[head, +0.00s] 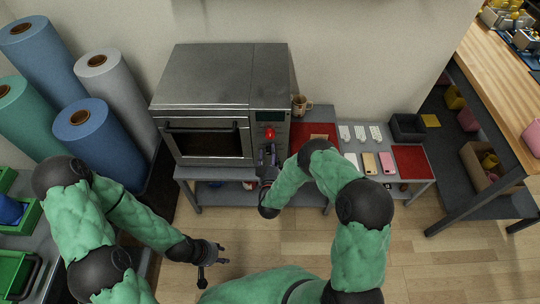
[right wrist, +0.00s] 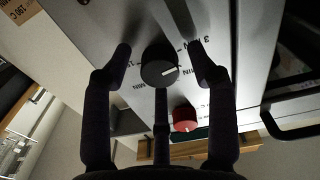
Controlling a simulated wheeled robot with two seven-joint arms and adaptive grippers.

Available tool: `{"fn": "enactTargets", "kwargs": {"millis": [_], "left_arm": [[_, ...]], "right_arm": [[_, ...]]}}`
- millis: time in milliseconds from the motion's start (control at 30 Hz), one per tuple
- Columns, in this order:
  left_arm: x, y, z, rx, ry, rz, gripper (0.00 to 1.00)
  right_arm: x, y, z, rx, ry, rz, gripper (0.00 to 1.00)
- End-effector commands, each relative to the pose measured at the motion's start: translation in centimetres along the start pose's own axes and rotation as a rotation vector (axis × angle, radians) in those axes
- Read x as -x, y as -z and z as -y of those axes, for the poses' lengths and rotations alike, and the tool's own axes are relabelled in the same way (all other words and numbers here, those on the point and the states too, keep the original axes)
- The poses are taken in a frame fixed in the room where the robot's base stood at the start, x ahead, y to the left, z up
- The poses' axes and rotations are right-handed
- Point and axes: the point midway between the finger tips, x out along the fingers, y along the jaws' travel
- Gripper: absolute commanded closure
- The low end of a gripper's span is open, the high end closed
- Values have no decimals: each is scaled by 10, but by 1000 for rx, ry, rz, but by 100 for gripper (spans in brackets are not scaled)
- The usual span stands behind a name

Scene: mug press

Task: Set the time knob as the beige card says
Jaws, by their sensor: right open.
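The time knob (right wrist: 160,66) is round and black with a white pointer line. It sits on the grey front panel of the press oven (head: 205,140), among printed minute marks. In the right wrist view the pointer slants toward the right, near a "MIN" mark. My right gripper (right wrist: 161,58) is open, its fingers spread around the knob; I cannot tell whether they touch it. In the head view this gripper (head: 268,156) covers the knob. A beige card (right wrist: 24,10) with partly cropped, upside-down print shows at the upper left corner. My left gripper (head: 218,254) is open and empty above the floor.
A red knob (right wrist: 185,117) is near the time knob. A mug (head: 301,105) stands right of the oven. Red mats (head: 412,162), phone-like slabs (head: 370,163) and a dark bin (head: 408,127) are on the side table. Large rolls (head: 105,80) stand at left.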

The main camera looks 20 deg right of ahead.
Motion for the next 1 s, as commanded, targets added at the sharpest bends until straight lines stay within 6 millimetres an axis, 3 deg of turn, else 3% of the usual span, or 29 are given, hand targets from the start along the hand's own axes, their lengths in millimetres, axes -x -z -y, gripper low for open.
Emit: {"fn": "enactTargets", "kwargs": {"millis": [167, 300, 367, 700, 1000], "left_arm": [[0, 0, 0, 0, 0, 0, 60], [0, 0, 0, 0, 0, 0, 60], [0, 0, 0, 0, 0, 0, 60], [0, 0, 0, 0, 0, 0, 60], [0, 0, 0, 0, 0, 0, 60]], "right_arm": [[0, 0, 0, 0, 0, 0, 45], [0, 0, 0, 0, 0, 0, 84], [0, 0, 0, 0, 0, 0, 98], [0, 0, 0, -30, 0, -1, 98], [0, 0, 0, -204, 1, -1, 98]]}}
